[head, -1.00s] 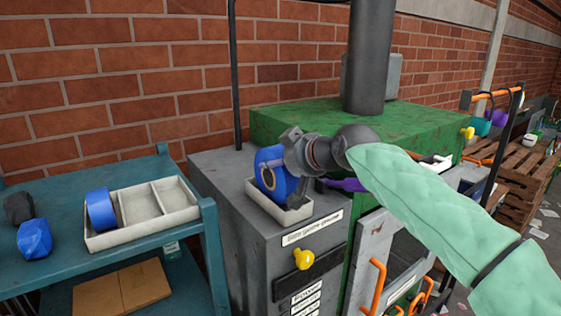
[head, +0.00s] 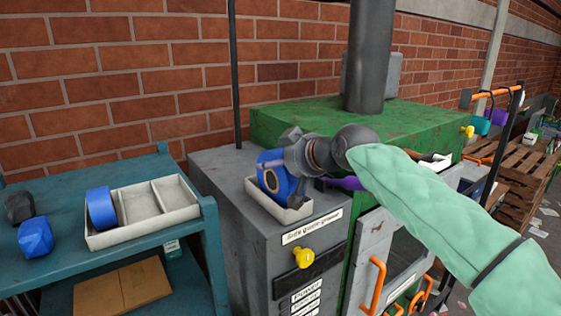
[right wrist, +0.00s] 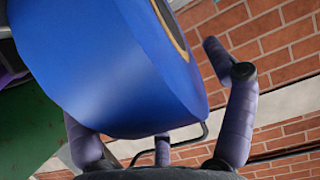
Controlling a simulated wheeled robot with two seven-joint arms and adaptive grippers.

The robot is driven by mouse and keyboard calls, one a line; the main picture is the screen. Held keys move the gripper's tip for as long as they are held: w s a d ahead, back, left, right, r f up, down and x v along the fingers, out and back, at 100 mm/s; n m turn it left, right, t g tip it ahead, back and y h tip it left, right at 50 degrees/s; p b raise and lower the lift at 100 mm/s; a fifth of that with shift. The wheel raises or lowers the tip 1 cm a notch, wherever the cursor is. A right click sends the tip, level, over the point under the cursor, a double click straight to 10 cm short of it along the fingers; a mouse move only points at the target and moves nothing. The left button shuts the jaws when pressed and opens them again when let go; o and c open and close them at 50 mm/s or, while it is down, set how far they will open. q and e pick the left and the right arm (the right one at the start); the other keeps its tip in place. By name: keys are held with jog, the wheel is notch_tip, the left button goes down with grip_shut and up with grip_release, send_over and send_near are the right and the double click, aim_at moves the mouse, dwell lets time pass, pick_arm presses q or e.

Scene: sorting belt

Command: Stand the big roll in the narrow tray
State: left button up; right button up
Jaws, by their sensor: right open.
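The big blue roll (head: 273,174) with a tan core stands on its edge in the narrow pale tray (head: 291,214) on the grey cabinet. Its lower edge is hidden behind the tray wall. My right gripper (head: 292,158) is at the roll's right side and is open. In the right wrist view the roll (right wrist: 115,65) fills the upper left, and the open fingers of the gripper (right wrist: 150,95) are spread around it. A gap shows between the roll and the right-hand finger. Contact with the other fingers is unclear. My left gripper is out of view.
A blue-green shelf (head: 60,200) at left bears a divided tray (head: 150,229) with a smaller blue roll (head: 101,208), a blue block (head: 35,237) and a dark lump (head: 18,207). A green machine (head: 420,122) and a brick wall stand behind.

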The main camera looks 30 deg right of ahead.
jog(key=a+b+v, duration=0.1)
jog(key=v, duration=1.1)
jog(key=shift+d+b, duration=0.4)
jog(key=shift+d, duration=0.05)
